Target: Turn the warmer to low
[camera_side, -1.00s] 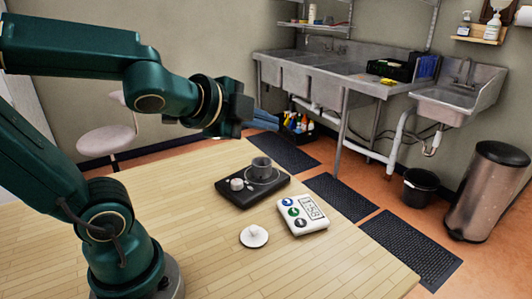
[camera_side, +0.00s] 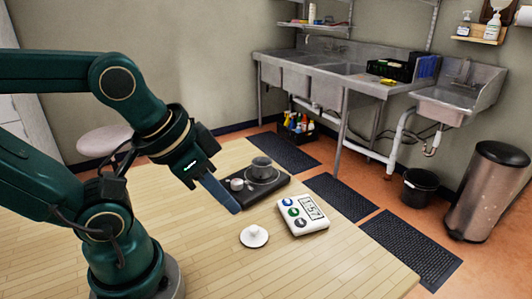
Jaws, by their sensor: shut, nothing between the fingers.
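The warmer (camera_side: 246,202) is a flat black unit on the wooden table, partly hidden by my gripper at its left front. Its pale round knob (camera_side: 237,184) is on the left part of its top. The knob's setting is too small to read.
A white timer (camera_side: 303,215) with coloured buttons lies right of the warmer. A white lid-like disc with a small top knob (camera_side: 254,236) lies in front. The wooden table (camera_side: 330,270) is clear at the front. Sinks (camera_side: 350,70) stand behind, away from the table.

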